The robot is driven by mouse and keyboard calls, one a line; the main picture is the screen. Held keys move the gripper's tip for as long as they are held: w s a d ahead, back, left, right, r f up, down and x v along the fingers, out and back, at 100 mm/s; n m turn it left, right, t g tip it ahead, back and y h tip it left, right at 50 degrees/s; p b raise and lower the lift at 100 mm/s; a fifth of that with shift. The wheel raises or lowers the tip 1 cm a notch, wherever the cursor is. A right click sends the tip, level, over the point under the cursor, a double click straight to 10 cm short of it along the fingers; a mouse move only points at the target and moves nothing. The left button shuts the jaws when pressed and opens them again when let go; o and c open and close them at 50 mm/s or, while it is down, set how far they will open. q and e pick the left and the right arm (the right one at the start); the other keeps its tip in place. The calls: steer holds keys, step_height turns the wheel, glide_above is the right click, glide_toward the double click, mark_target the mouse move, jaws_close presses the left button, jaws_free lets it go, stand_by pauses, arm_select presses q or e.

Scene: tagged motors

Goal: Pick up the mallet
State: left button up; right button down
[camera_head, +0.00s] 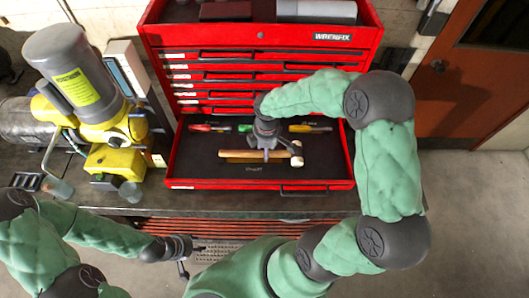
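The mallet (232,154) lies across the open red drawer, with its light wooden handle to the left and its dark and pale head at the right end. My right gripper (266,150) points down over the handle near the head. Its fingers are at the handle, small and seen from above, so I cannot tell whether they are shut on it. My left gripper (193,262) is low in the view, in front of the bench and away from the mallet. Its fingers look spread apart with nothing between them.
The red tool chest (255,60) stands on the bench (270,203). Screwdrivers (310,128) lie behind the mallet in the drawer. A red-brown door (465,75) is at the right.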

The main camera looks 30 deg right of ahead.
steer(key=s+r+p, duration=0.2)
steer(key=s+r, duration=1)
steer(key=s, duration=0.2)
steer(key=shift+d, duration=0.15)
